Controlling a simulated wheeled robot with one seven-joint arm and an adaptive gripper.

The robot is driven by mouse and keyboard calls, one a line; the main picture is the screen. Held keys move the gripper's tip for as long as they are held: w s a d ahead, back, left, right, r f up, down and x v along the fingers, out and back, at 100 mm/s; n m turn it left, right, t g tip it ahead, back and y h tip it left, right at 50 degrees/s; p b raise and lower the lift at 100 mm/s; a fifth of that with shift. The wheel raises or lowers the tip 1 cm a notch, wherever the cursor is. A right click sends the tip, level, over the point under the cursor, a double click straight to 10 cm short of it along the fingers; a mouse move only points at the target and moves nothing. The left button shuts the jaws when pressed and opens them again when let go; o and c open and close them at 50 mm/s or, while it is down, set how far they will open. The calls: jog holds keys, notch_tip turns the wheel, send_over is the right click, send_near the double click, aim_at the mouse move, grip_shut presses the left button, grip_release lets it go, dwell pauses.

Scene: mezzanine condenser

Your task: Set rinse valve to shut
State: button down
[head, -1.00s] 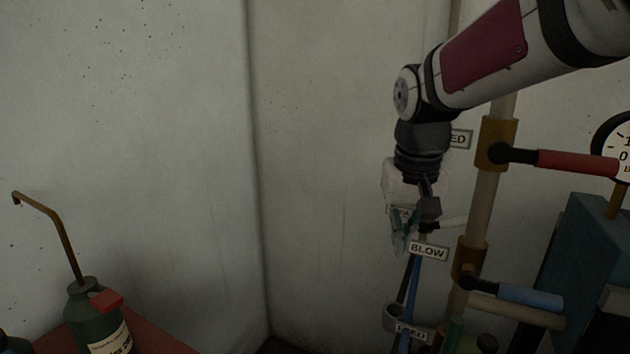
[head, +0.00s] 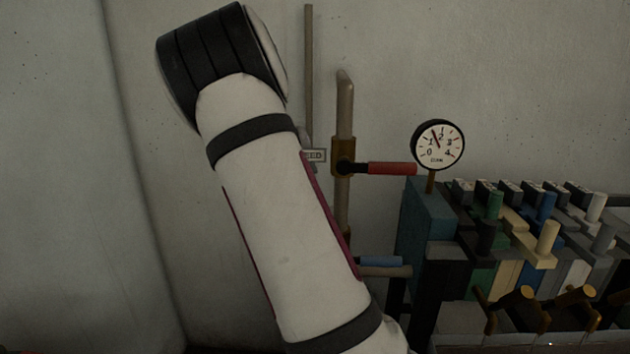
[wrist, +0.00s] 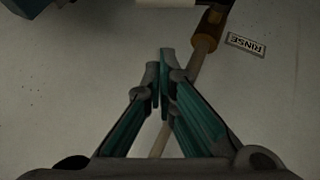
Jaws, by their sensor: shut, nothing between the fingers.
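In the wrist view, a white label reading RINSE (wrist: 245,44) shows upside down on the wall. Next to it a brass valve body (wrist: 207,29) sits on a pale pipe, partly cut off by the top edge. My gripper (wrist: 159,68) is shut and empty, its fingertips close together left of and below the valve body, apart from it in the picture. In the head view my arm hides the gripper. There a vertical pipe carries a brass valve with a red handle (head: 392,168) pointing right, and a lower blue handle (head: 381,261). I cannot tell which is rinse.
A round pressure gauge (head: 437,145) stands on a blue-green block (head: 425,210) right of the pipe. A bank of coloured levers (head: 546,236) and brass taps (head: 512,298) fills the lower right. The wall at left is bare.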

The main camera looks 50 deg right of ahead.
jog(key=x, duration=0.4)
jog(key=p+x, duration=0.1)
jog(key=x, duration=0.4)
jog(key=shift+s+f, duration=0.2)
jog(key=shift+f, duration=0.15)
jog(key=shift+s+f+p, duration=0.4)
jog(key=shift+s+f, duration=0.15)
jog(key=shift+f, duration=0.35)
jog(key=shift+s+d+f, duration=0.2)
jog(key=shift+f, duration=0.45)
